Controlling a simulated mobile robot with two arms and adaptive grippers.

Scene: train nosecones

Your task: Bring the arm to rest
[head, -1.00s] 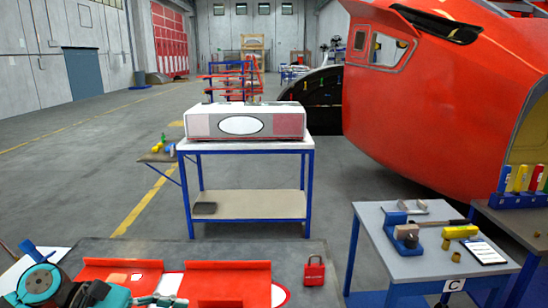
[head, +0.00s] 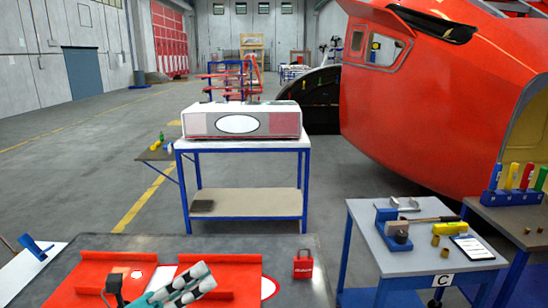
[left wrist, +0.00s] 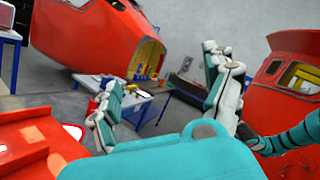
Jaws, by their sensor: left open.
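My left gripper (head: 155,287) shows at the bottom of the head view, in front of a red panel (head: 230,278) with raised red strips, on the grey bench top. In the left wrist view my left gripper (left wrist: 162,68) has its two teal and white fingers spread wide with nothing between them. Part of the red panel (left wrist: 25,145) shows at lower left there. I cannot tell how high the gripper is above the panel. My right gripper is not in view.
A red padlock (head: 303,265) is on the bench right of the panel. A blue-framed table (head: 245,144) bears a white and red nosecone part (head: 275,124). A grey tool table (head: 410,262) stands at right, near a large red train nose (head: 440,110). Open floor lies at left.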

